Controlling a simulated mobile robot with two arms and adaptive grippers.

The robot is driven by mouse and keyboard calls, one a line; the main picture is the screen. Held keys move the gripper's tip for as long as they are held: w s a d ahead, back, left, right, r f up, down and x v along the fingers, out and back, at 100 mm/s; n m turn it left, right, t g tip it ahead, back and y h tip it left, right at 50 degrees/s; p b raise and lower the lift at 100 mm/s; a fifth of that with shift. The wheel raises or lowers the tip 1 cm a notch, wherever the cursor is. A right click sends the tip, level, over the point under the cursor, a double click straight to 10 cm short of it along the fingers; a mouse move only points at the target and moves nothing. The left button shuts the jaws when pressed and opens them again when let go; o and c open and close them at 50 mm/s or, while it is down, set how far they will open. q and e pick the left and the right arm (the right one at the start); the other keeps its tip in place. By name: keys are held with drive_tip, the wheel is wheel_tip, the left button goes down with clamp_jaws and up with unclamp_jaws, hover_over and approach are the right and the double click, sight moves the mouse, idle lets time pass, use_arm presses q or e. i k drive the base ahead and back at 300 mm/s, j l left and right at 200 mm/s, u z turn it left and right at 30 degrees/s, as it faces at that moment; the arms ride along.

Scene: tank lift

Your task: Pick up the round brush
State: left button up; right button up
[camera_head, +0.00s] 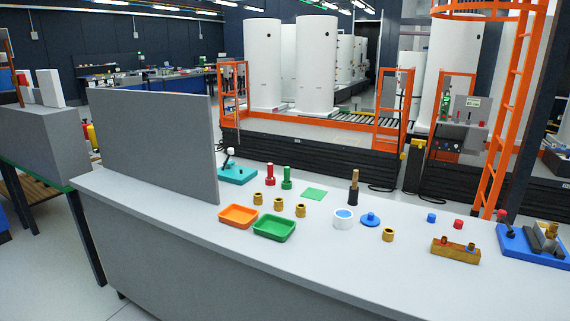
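An upright object with a tan top and a dark lower part (353,190) stands on the grey bench (180,225), behind a white ring-shaped cup (343,222) with blue inside. It looks like the round brush, but it is too small to tell for sure. Neither of my grippers is in view. Nothing touches or covers the upright object from this side.
A tall grey panel (150,140) stands on the bench at left. Orange (238,224) and green (273,236) trays, brass fittings (279,205), a blue lidded disc (370,220), a brass block (455,254) and a blue vise-like fixture (515,240) share the bench. Its front strip is clear.

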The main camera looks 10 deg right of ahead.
sight(355, 172)
drive_tip(key=i+l+z, duration=0.2)
drive_tip(key=i+z, duration=0.15)
drive_tip(key=i+l+z, duration=0.1)
drive_tip(key=i+z, duration=0.25)
